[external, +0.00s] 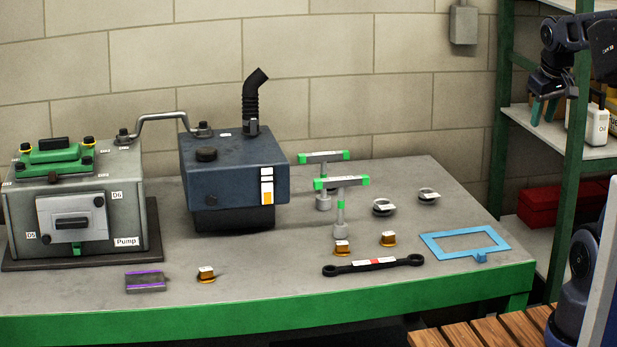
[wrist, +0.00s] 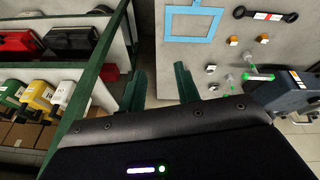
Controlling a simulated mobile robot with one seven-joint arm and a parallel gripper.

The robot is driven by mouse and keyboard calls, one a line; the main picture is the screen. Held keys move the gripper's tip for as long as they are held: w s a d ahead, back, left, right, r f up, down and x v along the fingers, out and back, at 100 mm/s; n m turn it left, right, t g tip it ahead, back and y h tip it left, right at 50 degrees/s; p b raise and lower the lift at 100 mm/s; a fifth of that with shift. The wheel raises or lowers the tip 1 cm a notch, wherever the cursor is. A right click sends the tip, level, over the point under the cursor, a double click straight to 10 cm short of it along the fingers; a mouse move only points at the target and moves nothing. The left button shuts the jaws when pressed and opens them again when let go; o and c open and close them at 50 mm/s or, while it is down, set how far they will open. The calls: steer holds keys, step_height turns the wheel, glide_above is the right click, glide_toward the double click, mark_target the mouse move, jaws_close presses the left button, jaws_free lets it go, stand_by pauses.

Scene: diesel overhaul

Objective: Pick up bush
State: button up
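Several small parts on the bench could be the bush; their labels are too small to read. Two orange-brown flanged parts with white labels, (external: 342,248) and (external: 388,240), sit near the bench's middle right; a third orange-brown part (external: 206,276) is at the front left. Two dark round parts, (external: 383,209) and (external: 428,197), lie farther back. In the wrist view, orange-brown parts (wrist: 234,41) show at upper right. My gripper (external: 545,110) is raised at the upper right, by the shelf and away from these parts. Its green fingers (wrist: 159,72) are apart with nothing between them.
The bench (external: 300,298) also bears a grey pump (external: 130,195), a blue-grey tank (external: 230,165), T-handled tools (external: 341,205), a black double-ended bar (external: 373,265) and a blue frame (external: 430,245). A green-posted shelf (external: 565,185) with bottles and a red box (external: 538,205) stands at right.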

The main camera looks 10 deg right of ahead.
steer(key=w+a+n+g, duration=0.15)
steer(key=w+n, duration=0.25)
steer(key=w, duration=0.7)
steer(key=n+g+h, duration=0.2)
steer(key=n, duration=1)
glide_above(424, 189)
steer(key=a, duration=0.1)
steer(key=f, duration=2.7)
steer(key=shift+w+f, duration=0.1)
steer(key=shift+w, duration=0.2)
steer(key=shift+s+d+f, duration=0.1)
steer(key=shift+d+f, duration=0.05)
steer(key=shift+f, duration=0.7)
steer(key=shift+s+d+f, duration=0.1)
steer(key=shift+f, duration=0.8)
steer(key=shift+s+d+f, duration=0.1)
steer(key=shift+d+f, duration=0.05)
steer(key=shift+f, duration=0.7)
jaws_close()
